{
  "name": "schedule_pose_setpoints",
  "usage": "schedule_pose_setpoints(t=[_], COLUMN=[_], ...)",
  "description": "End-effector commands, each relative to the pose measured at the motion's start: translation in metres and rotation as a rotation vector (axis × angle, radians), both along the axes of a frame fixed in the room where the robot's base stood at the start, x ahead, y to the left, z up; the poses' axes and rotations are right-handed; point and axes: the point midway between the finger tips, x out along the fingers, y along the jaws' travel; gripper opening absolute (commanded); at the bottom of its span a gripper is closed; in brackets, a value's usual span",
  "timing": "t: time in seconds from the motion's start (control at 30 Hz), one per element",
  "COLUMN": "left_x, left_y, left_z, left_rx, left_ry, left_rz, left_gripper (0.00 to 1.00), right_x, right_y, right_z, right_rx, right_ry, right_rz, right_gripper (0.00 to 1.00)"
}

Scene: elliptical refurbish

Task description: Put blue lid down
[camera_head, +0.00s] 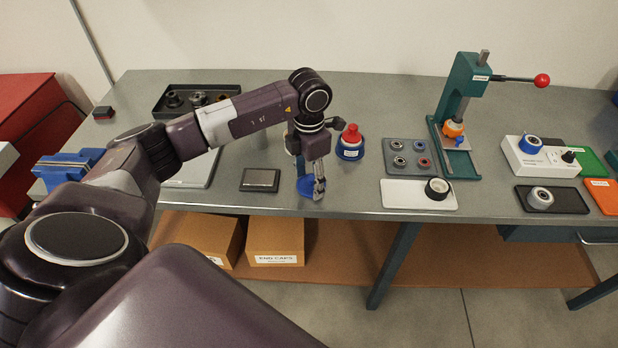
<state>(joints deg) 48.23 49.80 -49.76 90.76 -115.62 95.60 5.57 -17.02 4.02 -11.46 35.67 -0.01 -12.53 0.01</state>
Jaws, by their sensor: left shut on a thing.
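The blue lid (305,187) is at the front part of the grey workbench, below my left wrist. My left gripper (318,189) points down and is shut on the blue lid at its right side. The lid is at or just above the bench top; I cannot tell whether it touches. Part of the lid is hidden by the fingers. My right gripper is not in view.
A dark small tray (260,180) lies to the left, and a white mat (419,194) with a ring to the right. A green press (462,100) stands further right. Bare bench (345,195) lies between.

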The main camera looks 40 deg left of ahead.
Motion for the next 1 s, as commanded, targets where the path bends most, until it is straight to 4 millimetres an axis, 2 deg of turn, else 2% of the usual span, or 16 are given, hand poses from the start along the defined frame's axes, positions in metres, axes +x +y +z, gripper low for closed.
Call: schedule_pose_setpoints(t=[0.03,0.17,0.2,0.57,0.67,1.0], left_x=[0.0,0.0,0.0,0.0,0.002,0.001], left_y=[0.0,0.0,0.0,0.0,0.0,0.0], left_z=[-0.001,-0.001,-0.001,0.005,0.018,0.09], left_rx=[0.0,0.0,0.0,0.0,0.001,0.0], left_ry=[0.0,0.0,0.0,-0.001,-0.006,-0.005], left_rz=[0.0,0.0,0.0,0.0,0.0,-0.001], left_gripper=[0.57,0.71,0.72,0.72,0.72,0.72], right_x=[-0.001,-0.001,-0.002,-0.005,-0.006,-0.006], right_y=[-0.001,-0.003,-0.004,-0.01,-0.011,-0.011], right_z=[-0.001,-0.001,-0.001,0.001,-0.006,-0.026], right_rx=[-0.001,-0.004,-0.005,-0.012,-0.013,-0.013], right_ry=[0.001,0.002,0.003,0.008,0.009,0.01], right_rz=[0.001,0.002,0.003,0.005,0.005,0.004], right_gripper=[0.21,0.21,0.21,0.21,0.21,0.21])
